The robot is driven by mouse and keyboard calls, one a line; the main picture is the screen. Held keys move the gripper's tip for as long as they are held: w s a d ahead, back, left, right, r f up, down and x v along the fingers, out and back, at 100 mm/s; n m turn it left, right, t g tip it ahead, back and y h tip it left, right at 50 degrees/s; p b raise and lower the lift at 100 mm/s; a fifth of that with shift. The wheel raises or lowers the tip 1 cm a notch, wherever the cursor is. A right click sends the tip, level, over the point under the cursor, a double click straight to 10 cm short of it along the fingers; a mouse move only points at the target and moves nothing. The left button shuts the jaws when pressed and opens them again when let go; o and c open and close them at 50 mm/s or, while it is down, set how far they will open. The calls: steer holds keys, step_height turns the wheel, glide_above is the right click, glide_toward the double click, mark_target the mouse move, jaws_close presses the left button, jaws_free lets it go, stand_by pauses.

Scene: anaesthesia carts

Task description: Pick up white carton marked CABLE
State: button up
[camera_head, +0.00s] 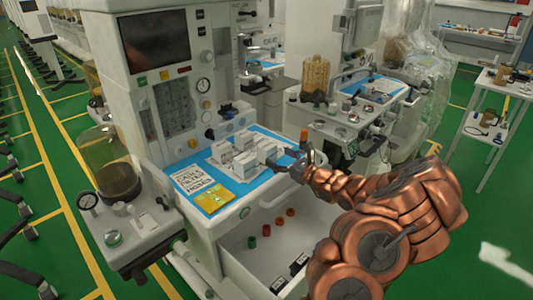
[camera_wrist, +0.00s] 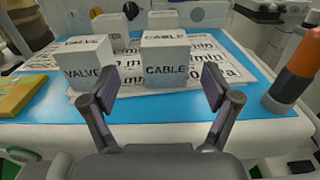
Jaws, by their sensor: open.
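The white carton marked CABLE (camera_wrist: 166,69) stands upright on printed paper over the blue mat, centred ahead of my gripper in the wrist view. My gripper (camera_wrist: 160,92) is open, with one finger on each side of the carton's front face in the picture; I cannot tell how much gap is left. In the head view my gripper (camera_head: 304,146) is at the right edge of the cart top, beside the group of white cartons (camera_head: 245,165). I cannot read which is CABLE there.
A white carton marked VALVE (camera_wrist: 84,71) stands close left of CABLE, with other cartons behind. An orange-and-grey cylinder (camera_wrist: 297,70) stands at the right. A yellow packet (camera_head: 211,198) lies on the blue mat (camera_head: 237,203). Below, an open drawer (camera_head: 240,260) holds small coloured items.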

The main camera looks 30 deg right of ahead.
mark_target(267, 145)
steer(key=shift+d+p+x, duration=0.15)
steer(key=shift+p+x, duration=0.25)
steer(key=shift+x, duration=1.2)
steer(key=shift+d+p+x, duration=0.15)
steer(key=shift+p+x, duration=0.25)
steer(key=shift+x, duration=1.2)
steer(key=shift+w+r, duration=0.1)
steer(key=c, duration=1.3)
steer(key=shift+o, duration=0.2)
steer(key=shift+r+b, duration=0.35)
steer(key=shift+r, duration=0.8)
steer(key=shift+s+d+r, duration=0.1)
steer(key=shift+s+r, duration=0.1)
steer(key=shift+r, duration=0.5)
steer(key=r+b+v, duration=0.1)
steer(key=b+v, duration=0.1)
steer(key=v, duration=1.3)
steer(key=shift+s+d+r, duration=0.15)
steer(key=shift+s+d, duration=0.05)
steer(key=shift+s, duration=0.05)
